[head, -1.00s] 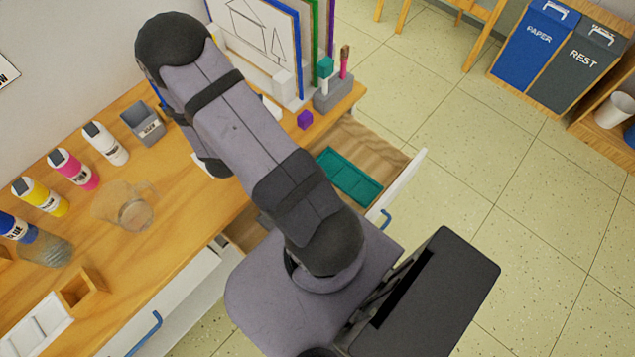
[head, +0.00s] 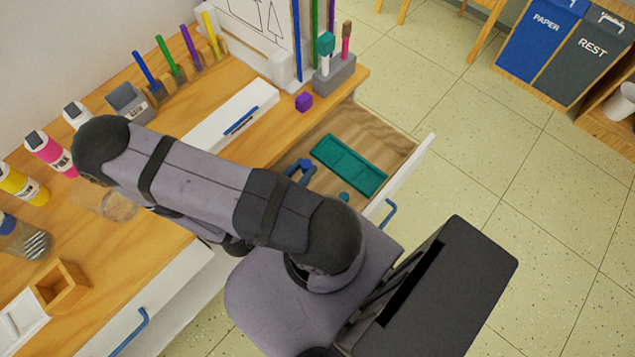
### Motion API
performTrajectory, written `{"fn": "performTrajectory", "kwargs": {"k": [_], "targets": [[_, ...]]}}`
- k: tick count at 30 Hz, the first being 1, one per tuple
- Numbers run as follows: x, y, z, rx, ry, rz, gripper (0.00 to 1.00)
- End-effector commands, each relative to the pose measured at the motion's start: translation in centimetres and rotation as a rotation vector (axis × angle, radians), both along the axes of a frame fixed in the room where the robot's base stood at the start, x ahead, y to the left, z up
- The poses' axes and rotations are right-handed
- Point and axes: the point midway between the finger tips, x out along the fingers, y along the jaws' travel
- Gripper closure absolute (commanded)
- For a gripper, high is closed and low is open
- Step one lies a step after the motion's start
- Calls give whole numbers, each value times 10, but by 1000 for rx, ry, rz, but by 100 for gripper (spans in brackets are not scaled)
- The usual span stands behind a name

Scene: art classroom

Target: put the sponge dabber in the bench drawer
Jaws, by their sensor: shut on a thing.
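The bench drawer (head: 375,135) is pulled open at the right end of the bench. A flat teal tray (head: 348,165) lies in it. A blue curved thing (head: 300,170) and a small teal piece (head: 343,197) show in the drawer beside my upper arm; I cannot tell what they are. I cannot make out the sponge dabber for sure. My gripper and its load are hidden behind my upper arm, which crosses the view over the bench front.
A grey holder (head: 335,76) with a teal-topped stick and a pink brush stands at the bench's right end, near a purple cube (head: 304,102). A white block with a blue handle (head: 232,115) lies on the bench. Paint bottles and jars stand at left.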

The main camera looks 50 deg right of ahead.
Motion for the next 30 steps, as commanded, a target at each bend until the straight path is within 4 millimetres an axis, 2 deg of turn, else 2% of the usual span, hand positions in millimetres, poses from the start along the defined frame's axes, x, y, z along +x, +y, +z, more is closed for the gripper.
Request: {"fn": "performTrajectory", "kwargs": {"k": [1, 11, 24, 30], "targets": [[-1, 2, -6, 0, 1, 15, 99], [-5, 5, -9, 1, 0, 35, 99], [-5, 4, -55, -1, 3, 34, 99], [-5, 5, -65, 1, 0, 34, 99]]}}
